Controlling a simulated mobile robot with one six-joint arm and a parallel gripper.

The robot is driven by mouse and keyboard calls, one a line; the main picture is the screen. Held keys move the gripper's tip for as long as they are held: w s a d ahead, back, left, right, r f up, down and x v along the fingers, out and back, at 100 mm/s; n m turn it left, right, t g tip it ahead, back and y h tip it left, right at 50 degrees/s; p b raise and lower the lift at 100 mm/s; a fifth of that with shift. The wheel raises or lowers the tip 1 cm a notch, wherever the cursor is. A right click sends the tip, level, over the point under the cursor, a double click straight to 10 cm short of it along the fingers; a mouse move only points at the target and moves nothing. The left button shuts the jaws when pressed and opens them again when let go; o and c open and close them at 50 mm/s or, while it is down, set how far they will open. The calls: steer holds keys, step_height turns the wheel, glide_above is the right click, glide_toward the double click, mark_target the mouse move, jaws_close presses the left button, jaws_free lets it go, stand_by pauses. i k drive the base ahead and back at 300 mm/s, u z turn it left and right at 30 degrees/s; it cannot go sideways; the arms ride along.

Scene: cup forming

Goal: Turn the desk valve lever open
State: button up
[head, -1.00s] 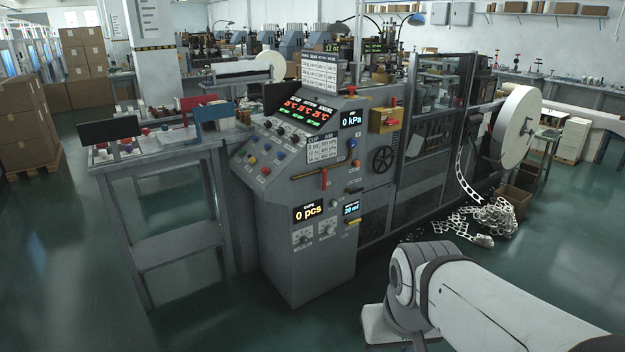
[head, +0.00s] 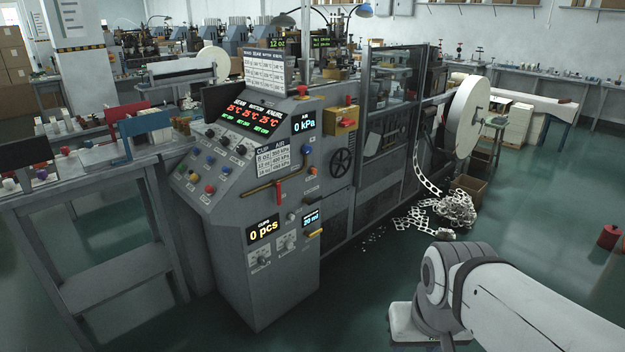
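The control console (head: 265,285) stands left of centre. On its sloping front, a brass-coloured pipe (head: 259,188) runs across below the cup and air label. A red lever (head: 278,191) hangs down from this pipe, roughly upright and across the pipe's line. The air display (head: 304,123) above it reads 0 kPa. My arm shows at the lower right, well apart from the lever. My gripper is not in view.
A grey workbench (head: 70,197) stands left of the console. A handwheel (head: 341,162) and yellow box (head: 341,120) are on the machine to its right. Paper scrap (head: 425,220) lies by a cardboard box (head: 468,188). The green floor in front is clear.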

mark_target(276, 184)
steer(key=z, duration=0.25)
steer(key=i, duration=1.4)
steer(key=u, duration=0.65)
